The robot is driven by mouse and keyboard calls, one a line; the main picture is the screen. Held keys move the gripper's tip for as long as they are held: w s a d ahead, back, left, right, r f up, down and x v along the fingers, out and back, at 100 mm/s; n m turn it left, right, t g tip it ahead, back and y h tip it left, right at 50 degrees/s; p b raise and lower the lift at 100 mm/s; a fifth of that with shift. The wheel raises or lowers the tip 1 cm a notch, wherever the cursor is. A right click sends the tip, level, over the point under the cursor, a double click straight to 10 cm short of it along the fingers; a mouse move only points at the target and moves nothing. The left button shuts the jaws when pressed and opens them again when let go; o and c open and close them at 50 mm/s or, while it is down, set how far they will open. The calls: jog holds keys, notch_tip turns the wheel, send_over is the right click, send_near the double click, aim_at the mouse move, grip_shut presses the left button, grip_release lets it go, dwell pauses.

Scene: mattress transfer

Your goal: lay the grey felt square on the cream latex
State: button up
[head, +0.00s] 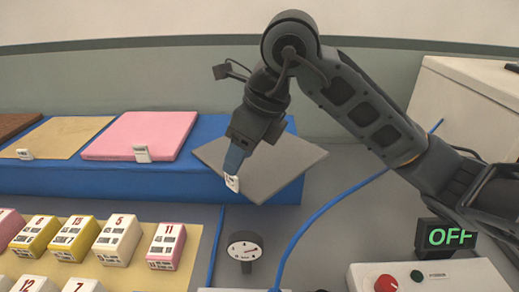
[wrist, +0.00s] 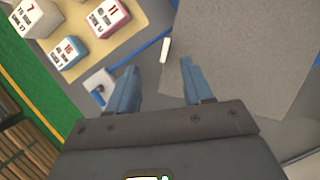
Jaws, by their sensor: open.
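The grey felt square (head: 285,168) lies askew at the right end of the blue platform and overhangs its front edge. It fills the right of the wrist view (wrist: 250,60). A flat cream-tan square (head: 62,134), which I take as the cream latex, lies farther left on the platform. My gripper (head: 233,168) is at the felt's tabbed edge. In the wrist view its blue fingers (wrist: 158,66) are apart, the tab just beyond and between them. I cannot tell whether they touch the felt.
A pink pad (head: 145,133) lies on the blue platform (head: 120,184) between felt and cream square; a brown piece (head: 15,124) is far left. Numbered blocks (head: 118,240) stand in front on a tan board.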

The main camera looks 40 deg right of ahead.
jog(key=shift+d+p+x, duration=0.2)
jog(key=shift+p+x, duration=0.15)
jog(key=shift+x, duration=1.25)
jog(key=shift+d+p+x, duration=0.2)
jog(key=shift+p+x, duration=0.1)
jog(key=shift+x, duration=1.3)
jog(key=shift+c, duration=0.4)
